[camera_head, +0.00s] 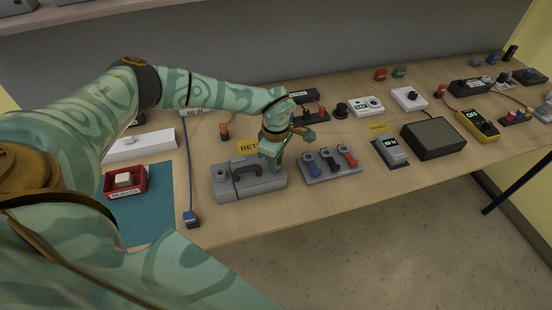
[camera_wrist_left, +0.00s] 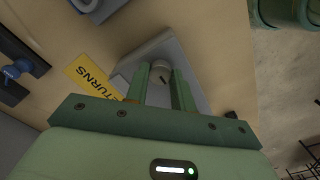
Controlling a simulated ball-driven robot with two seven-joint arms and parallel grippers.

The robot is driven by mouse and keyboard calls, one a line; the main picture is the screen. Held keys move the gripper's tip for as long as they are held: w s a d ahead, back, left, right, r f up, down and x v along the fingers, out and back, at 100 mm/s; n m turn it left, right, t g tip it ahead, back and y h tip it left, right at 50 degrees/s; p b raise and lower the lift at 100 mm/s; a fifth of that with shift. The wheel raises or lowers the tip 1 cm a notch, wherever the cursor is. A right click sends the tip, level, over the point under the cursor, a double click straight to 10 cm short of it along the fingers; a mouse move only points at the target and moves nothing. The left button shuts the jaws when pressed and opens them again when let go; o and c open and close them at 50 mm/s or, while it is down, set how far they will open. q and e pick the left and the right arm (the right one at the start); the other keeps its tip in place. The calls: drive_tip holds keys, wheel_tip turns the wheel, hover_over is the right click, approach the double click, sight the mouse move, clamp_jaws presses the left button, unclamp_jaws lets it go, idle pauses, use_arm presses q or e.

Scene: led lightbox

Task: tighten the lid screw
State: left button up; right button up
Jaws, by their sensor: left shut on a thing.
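In the left wrist view, the lid screw (camera_wrist_left: 161,66) is a round grey head with a dark slot, on the grey case (camera_wrist_left: 193,68). My left gripper's fingers (camera_wrist_left: 161,82) stand on both sides of the screw head and are shut on it. The screw is hidden behind the gripper in the head view. My right gripper is not in view.
A yellow RETURNS sign (camera_head: 249,147) lies behind the case. A panel with blue and red plugs (camera_head: 331,164) stands close on the right. A teal mat (camera_head: 150,215) and red tray (camera_head: 125,182) lie left. The bench edge runs just in front.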

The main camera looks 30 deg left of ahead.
use_arm(q)
drive_tip(key=o, duration=1)
wheel_tip(320, 180, up, 16)
drive_tip(key=shift+r+p, duration=0.15)
drive_tip(key=shift+p, duration=0.3)
